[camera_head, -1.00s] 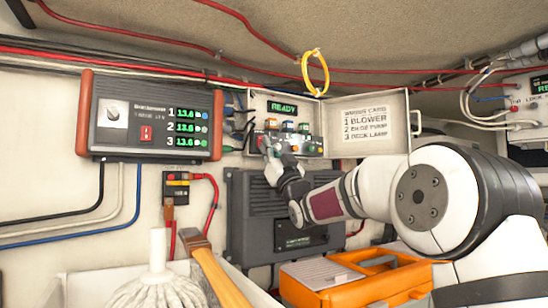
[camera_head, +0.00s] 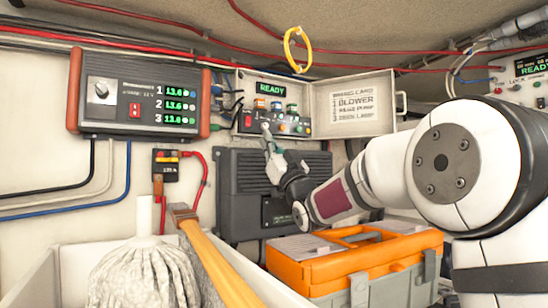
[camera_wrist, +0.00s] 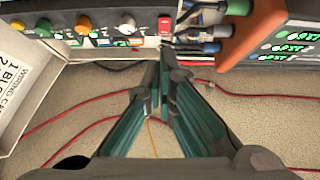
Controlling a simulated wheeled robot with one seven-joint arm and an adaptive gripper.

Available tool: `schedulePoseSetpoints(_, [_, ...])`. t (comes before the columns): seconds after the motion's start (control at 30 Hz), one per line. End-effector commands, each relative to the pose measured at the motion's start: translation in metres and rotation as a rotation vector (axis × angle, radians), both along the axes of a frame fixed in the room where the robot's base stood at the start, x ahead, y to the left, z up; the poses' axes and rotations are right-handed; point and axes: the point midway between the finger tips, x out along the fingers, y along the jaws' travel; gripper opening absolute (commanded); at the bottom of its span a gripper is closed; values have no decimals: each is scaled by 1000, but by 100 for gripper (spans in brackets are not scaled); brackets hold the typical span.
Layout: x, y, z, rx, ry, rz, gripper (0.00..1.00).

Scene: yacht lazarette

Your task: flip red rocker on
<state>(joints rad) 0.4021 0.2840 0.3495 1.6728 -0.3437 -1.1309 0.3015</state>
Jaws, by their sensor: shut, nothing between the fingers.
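A small red rocker (camera_head: 248,121) sits at the left end of the control panel in the open box (camera_head: 236,100). In the wrist view the same red rocker (camera_wrist: 164,26) is just beyond my fingertips. My gripper (camera_head: 266,127) is shut and empty, in front of the panel's lower part and a little right of the rocker. In the wrist view my gripper (camera_wrist: 161,65) points at the panel, apart from the rocker as far as I can tell. The box's display (camera_head: 270,89) reads READY in green.
Another red switch (camera_head: 135,110) is on the separate instrument (camera_head: 200,128) at left. Knobs, including a green one (camera_wrist: 84,24), line the panel beside the rocker. The box's open lid (camera_head: 322,98) stands at right. An orange toolbox (camera_head: 300,276) and a mop (camera_head: 144,275) are below.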

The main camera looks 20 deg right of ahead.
Motion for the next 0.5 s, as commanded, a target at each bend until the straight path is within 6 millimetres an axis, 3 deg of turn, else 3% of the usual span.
schedulePoseSetpoints(0.2, [-18, -6, -26, 0, 1, -1, 0])
schedulePoseSetpoints(0.5, [-25, -7, -33, 1, -1, 1, 0])
